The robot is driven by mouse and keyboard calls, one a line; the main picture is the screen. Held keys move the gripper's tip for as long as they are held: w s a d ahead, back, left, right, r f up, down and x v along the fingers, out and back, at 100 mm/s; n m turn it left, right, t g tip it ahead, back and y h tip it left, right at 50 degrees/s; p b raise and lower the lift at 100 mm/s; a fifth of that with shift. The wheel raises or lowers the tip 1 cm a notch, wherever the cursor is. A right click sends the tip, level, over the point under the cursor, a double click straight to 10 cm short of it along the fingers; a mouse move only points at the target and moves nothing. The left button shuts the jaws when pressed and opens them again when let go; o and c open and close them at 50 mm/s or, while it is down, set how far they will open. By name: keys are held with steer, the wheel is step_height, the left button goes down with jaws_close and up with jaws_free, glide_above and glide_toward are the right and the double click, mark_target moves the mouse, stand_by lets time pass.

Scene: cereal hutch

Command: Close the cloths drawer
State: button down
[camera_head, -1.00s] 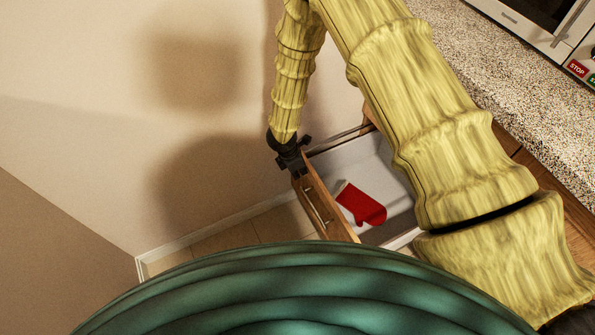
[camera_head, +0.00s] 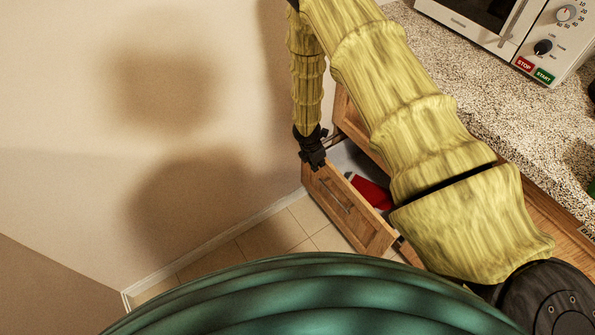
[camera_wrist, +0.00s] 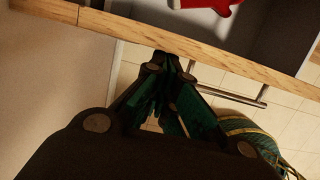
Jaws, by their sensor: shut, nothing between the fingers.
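The cloths drawer is a wooden drawer (camera_head: 336,213) that stands partly open below the counter. A red mitt with a white cuff (camera_head: 372,193) lies inside it, partly hidden by my arm. The drawer front has a bar handle, which also shows in the wrist view (camera_wrist: 232,95). My gripper (camera_head: 316,166) is shut and empty at the upper left end of the drawer front. In the wrist view my fingertips (camera_wrist: 166,58) are at the outer side of the front's top edge (camera_wrist: 190,50); I cannot tell whether they touch it.
A wall (camera_head: 90,120) stands close on the left of the drawer. A speckled counter (camera_head: 450,90) with a microwave (camera_head: 510,30) is at the upper right. Tiled floor (camera_head: 290,228) shows below the drawer.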

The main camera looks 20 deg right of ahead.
steer(key=w+d+p, duration=0.1)
steer(key=w+d, duration=0.2)
steer(key=d, duration=0.7)
steer(key=shift+d, duration=0.15)
steer(key=shift+s, duration=0.1)
